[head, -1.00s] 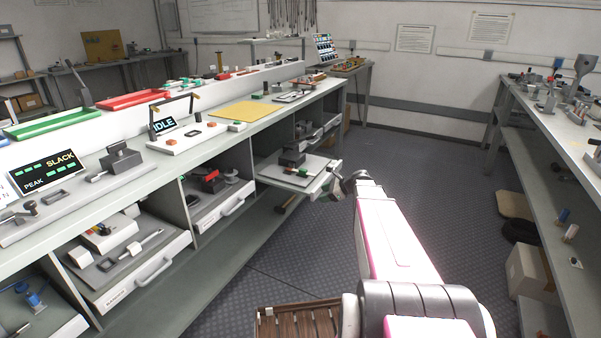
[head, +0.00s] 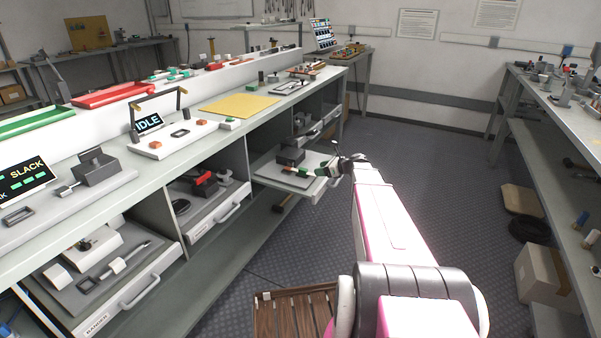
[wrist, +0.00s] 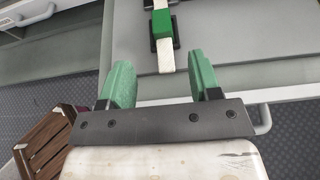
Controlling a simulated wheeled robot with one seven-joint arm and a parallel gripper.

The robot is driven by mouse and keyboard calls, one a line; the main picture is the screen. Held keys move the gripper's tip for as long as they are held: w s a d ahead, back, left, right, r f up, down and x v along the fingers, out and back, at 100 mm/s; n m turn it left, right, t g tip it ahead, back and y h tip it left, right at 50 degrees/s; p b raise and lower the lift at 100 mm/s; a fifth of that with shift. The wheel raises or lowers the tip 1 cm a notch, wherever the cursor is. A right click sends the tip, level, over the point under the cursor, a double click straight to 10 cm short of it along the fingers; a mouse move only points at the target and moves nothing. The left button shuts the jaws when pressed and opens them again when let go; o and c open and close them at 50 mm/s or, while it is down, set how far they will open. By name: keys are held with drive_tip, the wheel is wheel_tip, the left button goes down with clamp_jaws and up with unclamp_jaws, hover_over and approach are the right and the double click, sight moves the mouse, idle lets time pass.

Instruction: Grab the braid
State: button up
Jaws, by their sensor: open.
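No thing is plainly recognisable as the braid. In the wrist view a pale strip (wrist: 166,60) with a green block (wrist: 162,24) across it lies on a grey board, beyond my gripper and roughly in line with the gap between its fingers. My gripper (wrist: 162,80) is open and empty, with green fingers on both sides of the gap. In the head view it (head: 337,168) is at the right front edge of a pulled-out drawer (head: 268,172). A small green piece (head: 316,163) and a dark block (head: 290,157) sit in that drawer.
The drawer's handle (wrist: 265,122) is at right in the wrist view. A slatted brown crate (head: 290,312) stands on the floor below my arm. Another open drawer (head: 150,290) is nearer on the left.

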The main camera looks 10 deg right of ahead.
sight(306, 170)
drive_tip(key=x, duration=0.7)
drive_tip(key=shift+w+a, duration=0.2)
drive_tip(key=shift+w, duration=0.15)
clamp_jaws()
